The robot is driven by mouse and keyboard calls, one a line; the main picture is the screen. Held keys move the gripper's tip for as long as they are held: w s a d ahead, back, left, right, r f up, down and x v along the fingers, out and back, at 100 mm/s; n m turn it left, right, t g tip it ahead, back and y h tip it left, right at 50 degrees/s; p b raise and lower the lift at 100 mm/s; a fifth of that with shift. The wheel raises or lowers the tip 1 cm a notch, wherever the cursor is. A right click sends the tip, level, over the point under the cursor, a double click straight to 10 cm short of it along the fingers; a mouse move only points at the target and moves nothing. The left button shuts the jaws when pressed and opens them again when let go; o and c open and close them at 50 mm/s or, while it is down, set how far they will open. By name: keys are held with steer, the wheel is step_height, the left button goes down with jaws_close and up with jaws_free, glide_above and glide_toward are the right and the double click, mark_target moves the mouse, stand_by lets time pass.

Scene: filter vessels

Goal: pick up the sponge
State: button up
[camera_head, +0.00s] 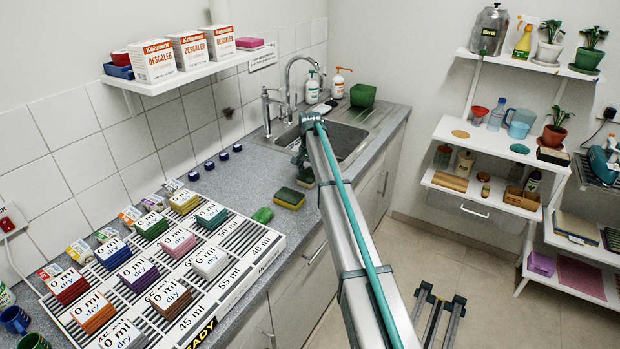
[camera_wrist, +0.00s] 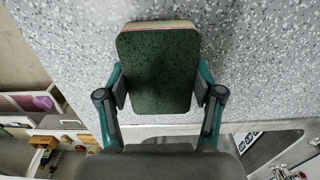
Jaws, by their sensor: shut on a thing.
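A sponge with a dark green scouring face (camera_wrist: 158,70) and a pale edge with a thin reddish line fills the middle of the wrist view. My gripper (camera_wrist: 160,88) is shut on it, with one teal finger against each side. In the head view my gripper (camera_head: 304,160) hangs over the counter beside the sink, partly hidden by my arm. A green and yellow sponge (camera_head: 290,198) shows on the counter just below it, and more green and yellow shows right under the gripper. I cannot tell how far the held sponge is above the counter.
The sink (camera_head: 345,140) lies just behind my gripper. A striped board (camera_head: 240,262) with several sponge stacks covers the near counter, with a small green object (camera_head: 262,215) beside it. Small dark blue caps (camera_head: 209,165) stand along the wall. Shelves (camera_head: 490,140) stand at right.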

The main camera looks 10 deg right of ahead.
mark_target(310, 174)
steer(key=shift+r, duration=0.45)
step_height(310, 174, up, 2)
steer(key=shift+r+b, duration=0.1)
steer(key=shift+b, duration=0.4)
steer(key=s+r+b, duration=0.4)
steer(key=s+r, duration=0.6)
steer(key=s, duration=0.4)
